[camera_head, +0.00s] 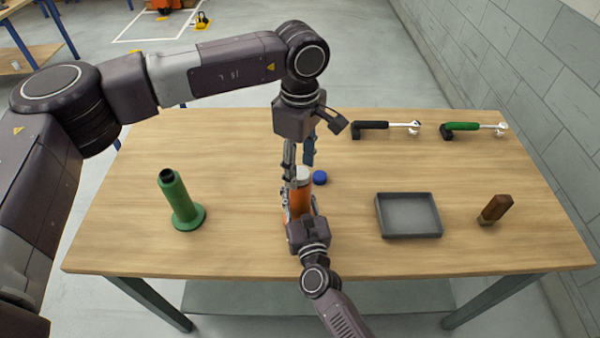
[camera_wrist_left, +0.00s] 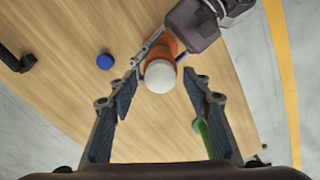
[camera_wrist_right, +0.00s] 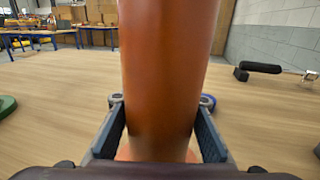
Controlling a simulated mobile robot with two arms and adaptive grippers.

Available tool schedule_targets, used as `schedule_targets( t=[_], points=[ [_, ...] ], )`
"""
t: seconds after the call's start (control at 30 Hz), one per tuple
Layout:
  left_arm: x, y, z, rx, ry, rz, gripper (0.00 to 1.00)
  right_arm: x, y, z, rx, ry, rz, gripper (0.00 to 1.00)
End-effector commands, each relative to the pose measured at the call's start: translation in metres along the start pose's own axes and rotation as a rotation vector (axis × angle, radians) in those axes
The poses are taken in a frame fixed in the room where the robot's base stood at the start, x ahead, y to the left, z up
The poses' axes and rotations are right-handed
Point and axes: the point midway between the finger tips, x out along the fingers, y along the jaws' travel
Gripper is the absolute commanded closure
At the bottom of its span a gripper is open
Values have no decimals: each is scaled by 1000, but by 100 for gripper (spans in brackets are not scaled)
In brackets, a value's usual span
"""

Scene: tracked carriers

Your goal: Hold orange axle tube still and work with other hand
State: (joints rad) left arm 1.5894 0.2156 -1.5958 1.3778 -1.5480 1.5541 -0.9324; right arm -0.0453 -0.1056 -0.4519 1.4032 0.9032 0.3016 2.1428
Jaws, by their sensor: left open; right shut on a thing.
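The orange axle tube (camera_head: 301,199) stands upright near the middle of the table, with a white top (camera_head: 302,173). My right gripper (camera_head: 299,208) is shut on the tube from the front; the right wrist view shows the tube (camera_wrist_right: 165,80) between both fingers (camera_wrist_right: 165,125). My left gripper (camera_head: 299,160) points down above the tube, open and empty. In the left wrist view the white top (camera_wrist_left: 160,76) lies ahead of the open left fingers (camera_wrist_left: 163,105), apart from them. A blue round cap (camera_head: 320,177) lies on the table just right of the tube.
A green flanged tube (camera_head: 181,200) stands at left. A black-handled wrench (camera_head: 386,126) and a green-handled one (camera_head: 473,127) lie at the back right. Table (camera_head: 120,235) is clear between them.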

Motion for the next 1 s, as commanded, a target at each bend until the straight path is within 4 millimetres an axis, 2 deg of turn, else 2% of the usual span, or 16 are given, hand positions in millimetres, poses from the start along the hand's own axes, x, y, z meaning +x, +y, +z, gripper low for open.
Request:
schedule_targets(
  t=[0.17, 0.4, 0.47, 0.57, 1.0],
  points=[
    [0, 0, 0, 0, 0, 0, 56, -1, 0, -3, 0, 5, 1, 100],
    [0, 0, 0, 0, 0, 1, 83, -1, 0, -3, 0, 5, 1, 100],
    [0, 0, 0, 1, 0, 1, 87, -1, 0, -3, 0, 5, 1, 100],
    [0, 0, 0, 46, 0, 1, 87, -1, 0, -3, 0, 5, 1, 100],
    [-1, 1, 0, 647, 1, 3, 87, -1, 0, -3, 0, 5, 1, 100]
  ],
)
